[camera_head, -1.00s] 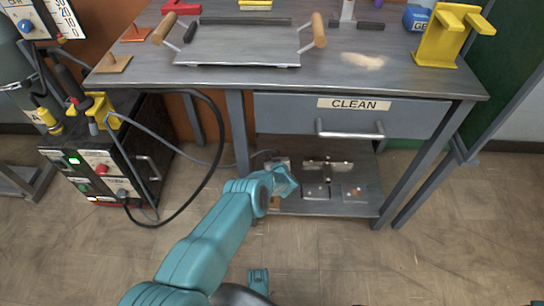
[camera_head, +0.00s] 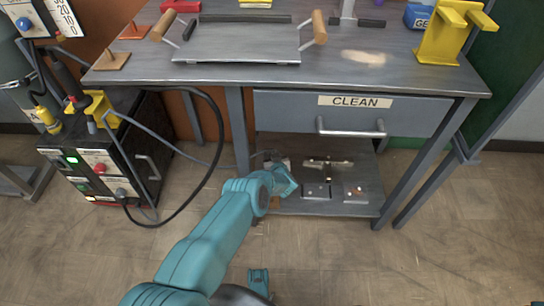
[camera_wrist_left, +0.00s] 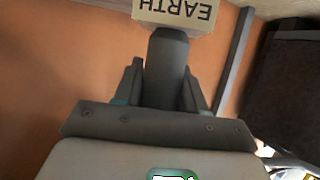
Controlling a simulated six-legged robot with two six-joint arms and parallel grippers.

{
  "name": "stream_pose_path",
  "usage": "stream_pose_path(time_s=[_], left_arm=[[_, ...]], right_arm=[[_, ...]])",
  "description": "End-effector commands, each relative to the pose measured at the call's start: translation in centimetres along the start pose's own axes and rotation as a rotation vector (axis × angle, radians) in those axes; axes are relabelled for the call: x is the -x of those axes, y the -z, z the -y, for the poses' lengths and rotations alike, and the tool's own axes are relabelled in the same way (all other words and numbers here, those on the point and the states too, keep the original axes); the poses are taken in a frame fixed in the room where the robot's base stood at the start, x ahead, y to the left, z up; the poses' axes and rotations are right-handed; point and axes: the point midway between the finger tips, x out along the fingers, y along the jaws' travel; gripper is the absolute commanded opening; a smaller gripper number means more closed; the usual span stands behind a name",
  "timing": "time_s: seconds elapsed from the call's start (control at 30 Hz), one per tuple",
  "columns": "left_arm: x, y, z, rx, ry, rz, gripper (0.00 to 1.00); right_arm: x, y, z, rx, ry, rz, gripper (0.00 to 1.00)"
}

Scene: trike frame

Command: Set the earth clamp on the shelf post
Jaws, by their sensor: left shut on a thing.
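My left gripper (camera_head: 287,180) is low at the front left of the lower shelf (camera_head: 345,208), under the workbench. In the left wrist view its fingers (camera_wrist_left: 163,85) are closed on a dark grey upright handle, which I take to be the earth clamp (camera_wrist_left: 167,62). A pale block lettered EARTH (camera_wrist_left: 175,14) shows upside down just beyond the handle; whether they touch I cannot tell. In the head view the clamp is mostly hidden by the gripper. I cannot make out the shelf post for certain.
A metal cross-shaped piece (camera_head: 328,165) and two small plates (camera_head: 317,190) (camera_head: 354,192) sit on the shelf, right of my gripper. A bench leg (camera_head: 238,135) stands close on the left. A black welding machine (camera_head: 110,165) with a looping cable stands further left.

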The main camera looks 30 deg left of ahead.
Motion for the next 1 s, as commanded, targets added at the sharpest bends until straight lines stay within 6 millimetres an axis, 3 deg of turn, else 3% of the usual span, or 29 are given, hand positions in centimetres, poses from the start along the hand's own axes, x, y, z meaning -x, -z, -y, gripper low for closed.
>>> stream_pose_path(time_s=[0.03, 0.1, 0.5, 0.67, 1.0], left_arm=[[0.0, 0.1, 0.0, 0.001, 0.000, -0.003, 0.47], [0.0, 0.1, 0.0, 0.000, 0.000, -0.002, 0.69], [0.3, 0.1, 0.0, -0.001, 0.000, 0.002, 0.70], [3.4, 0.8, 0.0, -0.004, -0.002, 0.004, 0.70], [12.3, 0.5, -0.1, -0.004, -0.003, 0.002, 0.70]], right_arm=[[0.0, 0.0, 0.0, 0.000, 0.000, 0.000, 1.00], [0.0, 0.0, 0.0, 0.000, 0.000, 0.000, 1.00], [0.4, 0.6, 0.1, 0.000, 0.000, -0.018, 1.00], [3.1, -0.3, 1.3, 0.008, 0.001, 0.008, 1.00], [7.0, -1.5, 3.5, 0.040, 0.004, 0.040, 1.00]])
